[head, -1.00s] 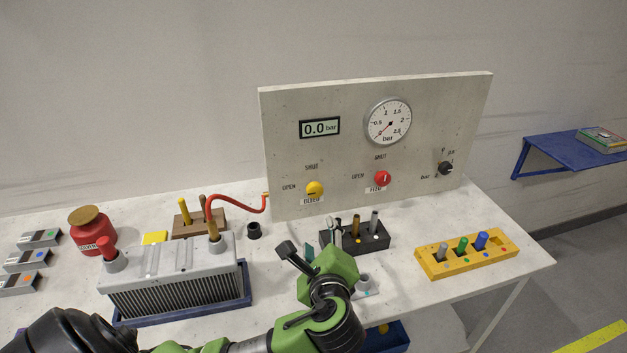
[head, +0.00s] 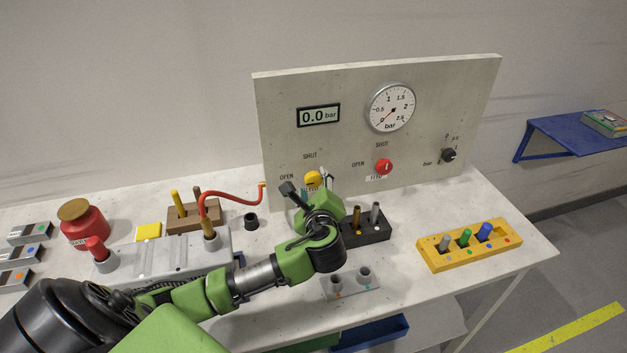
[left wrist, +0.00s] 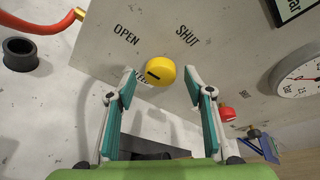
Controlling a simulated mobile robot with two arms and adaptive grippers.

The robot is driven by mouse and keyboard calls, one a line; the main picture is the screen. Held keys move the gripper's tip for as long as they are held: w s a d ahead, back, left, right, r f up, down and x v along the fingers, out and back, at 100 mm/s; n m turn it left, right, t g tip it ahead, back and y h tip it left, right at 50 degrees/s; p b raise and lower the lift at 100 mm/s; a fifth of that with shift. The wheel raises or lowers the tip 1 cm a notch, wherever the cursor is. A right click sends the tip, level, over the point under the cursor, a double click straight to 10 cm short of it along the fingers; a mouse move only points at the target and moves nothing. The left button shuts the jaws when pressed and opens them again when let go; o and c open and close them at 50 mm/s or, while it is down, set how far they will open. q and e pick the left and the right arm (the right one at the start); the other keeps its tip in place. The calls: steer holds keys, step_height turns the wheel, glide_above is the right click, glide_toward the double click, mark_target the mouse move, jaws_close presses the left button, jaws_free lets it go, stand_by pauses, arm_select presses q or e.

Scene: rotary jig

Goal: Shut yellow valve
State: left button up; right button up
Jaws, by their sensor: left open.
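The yellow valve knob (head: 313,178) sits on the upright grey panel (head: 280,110), between the words OPEN and SHUT. It also shows in the left wrist view (left wrist: 161,71), with a short dark mark on its face. My left gripper (head: 309,188) is in front of the knob and partly covers the label under it. In the left wrist view the open fingers (left wrist: 160,88) stand on either side of the line to the knob, with nothing between them. The knob appears just beyond the fingertips, and I see no contact. My right gripper is not in view.
A red valve knob (head: 383,167) and a black knob (head: 448,155) sit further right on the panel. A red hose (head: 232,194) reaches the panel's left edge. A black holder (head: 376,232) with pegs stands close to my left gripper. A yellow rack (head: 468,247) is at right.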

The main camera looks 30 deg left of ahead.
arm_select(q)
steer(key=shift+w+a, duration=0.3)
steer(key=shift+w, duration=0.1)
steer(key=shift+w+a+f, duration=0.25)
steer(key=shift+w+a, duration=0.05)
steer(key=shift+w, duration=0.1)
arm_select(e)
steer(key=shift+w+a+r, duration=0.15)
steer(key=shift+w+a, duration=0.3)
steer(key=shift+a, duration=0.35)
arm_select(q)
steer(key=c, duration=1.1)
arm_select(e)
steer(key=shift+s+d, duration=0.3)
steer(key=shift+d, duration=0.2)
